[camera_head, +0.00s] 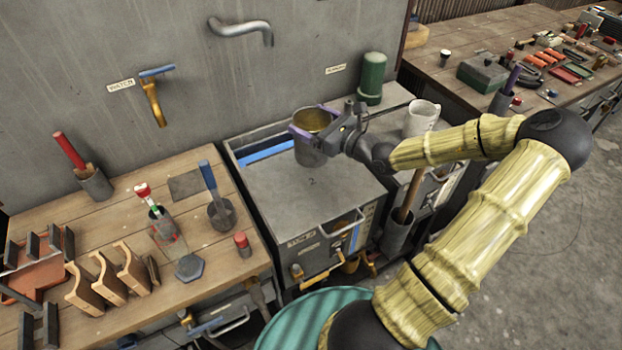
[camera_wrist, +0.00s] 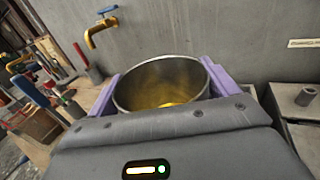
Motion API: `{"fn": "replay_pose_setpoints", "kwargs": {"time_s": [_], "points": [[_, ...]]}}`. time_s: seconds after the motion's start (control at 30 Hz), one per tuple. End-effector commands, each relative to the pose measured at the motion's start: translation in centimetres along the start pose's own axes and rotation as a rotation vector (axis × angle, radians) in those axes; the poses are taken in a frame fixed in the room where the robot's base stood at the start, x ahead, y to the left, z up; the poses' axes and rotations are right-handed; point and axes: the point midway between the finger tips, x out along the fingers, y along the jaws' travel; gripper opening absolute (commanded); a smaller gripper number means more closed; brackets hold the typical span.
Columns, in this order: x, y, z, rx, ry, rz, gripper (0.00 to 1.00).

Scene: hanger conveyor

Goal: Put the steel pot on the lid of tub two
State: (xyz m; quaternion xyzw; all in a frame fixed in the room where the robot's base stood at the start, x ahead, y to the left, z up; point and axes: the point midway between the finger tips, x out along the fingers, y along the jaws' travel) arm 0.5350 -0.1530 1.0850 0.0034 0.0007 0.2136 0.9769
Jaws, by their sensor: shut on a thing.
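The steel pot (camera_head: 311,152) is upright, with a yellowish inside, between the purple fingers of my gripper (camera_head: 314,121). In the wrist view the pot (camera_wrist: 128,93) fills the space between both fingers of my gripper (camera_wrist: 160,84), which are shut on its sides. The pot is over the back part of the grey lid (camera_head: 310,197) of the middle tub. I cannot tell whether its base touches the lid. The tub's front label (camera_head: 301,240) looks like "TUB 2", but it is small. My gripper hides part of the pot's right side.
Behind the lid the tub is open, showing blue inside (camera_head: 265,151). A green cylinder (camera_head: 372,76) and a white jug (camera_head: 421,119) stand to the right. A wooden bench (camera_head: 130,215) with tools is on the left. A brass tap (camera_head: 154,98) sticks out of the wall.

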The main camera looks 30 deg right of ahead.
Motion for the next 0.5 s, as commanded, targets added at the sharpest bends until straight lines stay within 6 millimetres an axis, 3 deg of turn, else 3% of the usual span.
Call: {"fn": "replay_pose_setpoints", "kwargs": {"time_s": [0.17,0.5], "points": [[0.0,0.0,-0.3,0.001,-0.002,0.001,0.34],[0.0,0.0,-5.1,0.002,-0.003,0.000,0.34]]}}
